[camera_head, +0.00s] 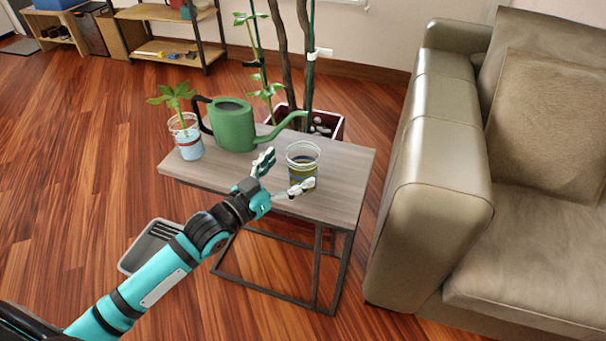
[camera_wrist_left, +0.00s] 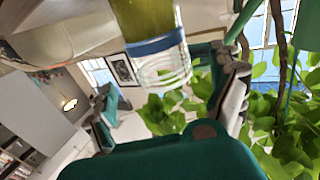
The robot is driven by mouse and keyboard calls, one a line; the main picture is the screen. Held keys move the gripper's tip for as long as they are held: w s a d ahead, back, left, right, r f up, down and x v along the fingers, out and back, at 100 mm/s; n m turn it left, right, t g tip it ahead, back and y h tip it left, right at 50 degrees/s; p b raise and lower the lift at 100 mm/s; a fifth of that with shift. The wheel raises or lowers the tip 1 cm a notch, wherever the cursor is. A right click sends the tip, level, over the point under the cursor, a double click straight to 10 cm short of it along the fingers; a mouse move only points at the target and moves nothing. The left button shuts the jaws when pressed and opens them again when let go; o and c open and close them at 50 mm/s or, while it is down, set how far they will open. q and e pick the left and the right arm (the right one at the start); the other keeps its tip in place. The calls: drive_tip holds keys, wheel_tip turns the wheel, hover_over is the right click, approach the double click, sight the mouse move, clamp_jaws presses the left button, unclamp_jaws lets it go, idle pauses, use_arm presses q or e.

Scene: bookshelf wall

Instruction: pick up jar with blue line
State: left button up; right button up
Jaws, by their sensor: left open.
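The clear jar (camera_head: 303,163) with dark greenish contents stands upright on the right part of the small wooden side table (camera_head: 335,195). In the left wrist view the jar (camera_wrist_left: 157,50) appears upside down, with a blue band around it and a clear ribbed rim. My left gripper (camera_head: 286,172) is open and empty, just left of the jar at about its height. Its fingers are spread towards the jar, one on the far side and one on the near side. I cannot tell whether the near fingertip touches the jar. My right gripper is not in view.
A green watering can (camera_head: 233,126) stands on the table left of the jar. A second clear cup (camera_head: 187,143) with a leafy plant is at the table's left end. A potted plant (camera_head: 333,127) is behind the table, a sofa (camera_head: 430,190) to its right.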

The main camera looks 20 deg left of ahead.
sight(312, 153)
use_arm(q)
drive_tip(key=x, duration=0.2)
drive_tip(key=f+b+x, duration=0.1)
drive_tip(key=x, duration=0.2)
drive_tip(key=shift+a, duration=0.15)
drive_tip(key=shift+w, duration=0.15)
drive_tip(key=shift+r, duration=0.15)
drive_tip(key=c, duration=1.2)
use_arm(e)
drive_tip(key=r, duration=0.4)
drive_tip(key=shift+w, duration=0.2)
